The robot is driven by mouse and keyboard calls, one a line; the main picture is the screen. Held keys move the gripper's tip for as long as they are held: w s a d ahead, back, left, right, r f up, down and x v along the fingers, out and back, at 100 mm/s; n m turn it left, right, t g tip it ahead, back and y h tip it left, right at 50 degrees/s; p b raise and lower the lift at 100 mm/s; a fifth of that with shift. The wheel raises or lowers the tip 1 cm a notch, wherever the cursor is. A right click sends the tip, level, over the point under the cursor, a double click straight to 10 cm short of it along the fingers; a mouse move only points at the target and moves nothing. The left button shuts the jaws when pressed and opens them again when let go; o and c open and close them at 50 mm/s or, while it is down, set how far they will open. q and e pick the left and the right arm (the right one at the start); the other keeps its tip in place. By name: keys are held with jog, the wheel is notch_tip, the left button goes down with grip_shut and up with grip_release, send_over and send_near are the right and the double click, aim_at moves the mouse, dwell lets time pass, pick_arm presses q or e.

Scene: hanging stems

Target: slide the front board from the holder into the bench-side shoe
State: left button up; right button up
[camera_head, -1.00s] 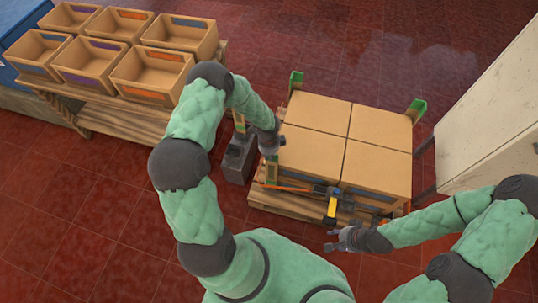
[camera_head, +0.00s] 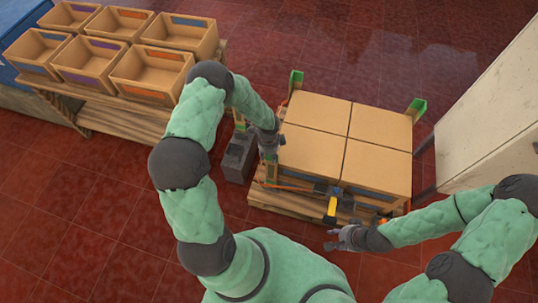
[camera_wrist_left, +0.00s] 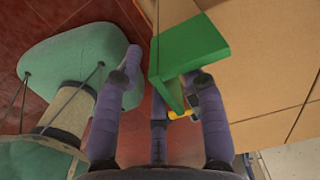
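A tall grey holder (camera_head: 238,158) stands on the floor beside the pallet's left side, with a narrow upright piece at its top. My left gripper (camera_head: 268,146) is at the near left corner of the carton stack, partly hidden by its own wrist. In the left wrist view, a green angled board (camera_wrist_left: 190,50) stands between the spread fingers of my left gripper (camera_wrist_left: 162,75). A gap shows at the left finger; contact at the right finger is unclear. A brownish upright (camera_head: 271,172) shows below that gripper. I cannot make out the shoe. My right gripper (camera_head: 338,238) is open and empty before the pallet.
Several cartons (camera_head: 375,165) sit on a wooden pallet (camera_head: 262,198). Green corner boards (camera_head: 296,80) (camera_head: 417,106) stand at the far corners. A yellow and black tool (camera_head: 331,206) is at the front, with an orange strap. A bench (camera_head: 130,125) with bins is left; a pale cabinet (camera_head: 490,110) is right.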

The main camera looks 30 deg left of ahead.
pick_arm(q)
notch_tip(320, 180, up, 12)
dwell(0.4)
jog(key=shift+f, duration=0.15)
